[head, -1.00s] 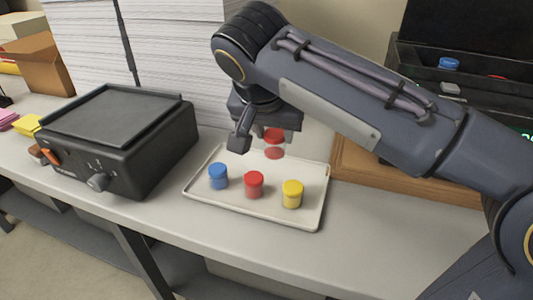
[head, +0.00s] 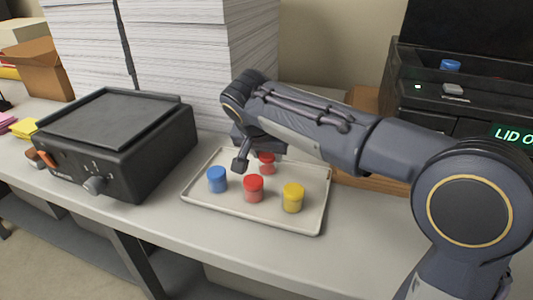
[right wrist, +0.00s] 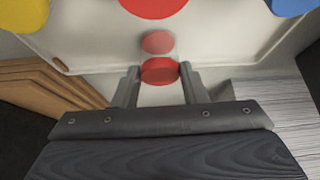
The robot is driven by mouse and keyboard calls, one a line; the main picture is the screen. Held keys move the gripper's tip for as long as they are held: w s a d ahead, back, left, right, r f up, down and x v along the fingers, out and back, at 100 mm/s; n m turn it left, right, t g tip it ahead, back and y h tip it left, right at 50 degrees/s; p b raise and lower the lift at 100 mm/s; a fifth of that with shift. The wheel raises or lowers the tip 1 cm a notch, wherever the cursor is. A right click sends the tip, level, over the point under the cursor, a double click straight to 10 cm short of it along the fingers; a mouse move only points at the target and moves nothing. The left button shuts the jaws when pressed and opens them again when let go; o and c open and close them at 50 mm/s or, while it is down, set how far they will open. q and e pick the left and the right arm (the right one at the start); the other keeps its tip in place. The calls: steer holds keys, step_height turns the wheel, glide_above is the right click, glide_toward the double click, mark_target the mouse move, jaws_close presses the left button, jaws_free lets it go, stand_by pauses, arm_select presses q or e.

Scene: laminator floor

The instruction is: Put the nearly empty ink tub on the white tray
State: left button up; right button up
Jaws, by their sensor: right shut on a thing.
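My right gripper (head: 259,160) is shut on a red-lidded ink tub (head: 267,157). The tub's wall looks clear, with only a thin red layer low down. In the right wrist view its red lid (right wrist: 159,71) sits between the two fingers. The held tub is upright over the back part of the white tray (head: 261,216), low; whether its base touches the tray I cannot tell. On the tray stand a blue tub (head: 217,179), a fuller red tub (head: 253,188) and a yellow tub (head: 293,197). My left gripper is out of view.
A black laminator-like machine (head: 115,140) stands left of the tray. Tall paper stacks (head: 190,60) rise behind. A wooden board (head: 370,182) and a black machine with a green display (head: 512,134) are at the right. The bench front (head: 330,265) is clear.

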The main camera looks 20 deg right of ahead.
steer(key=shift+f, duration=0.1)
steer(key=o, duration=1)
steer(key=shift+a+r, duration=0.1)
steer(key=shift+r, duration=0.35)
steer(key=p+v, duration=0.2)
steer(key=v, duration=0.9)
steer(key=shift+s+r, duration=0.2)
steer(key=shift+s, duration=0.05)
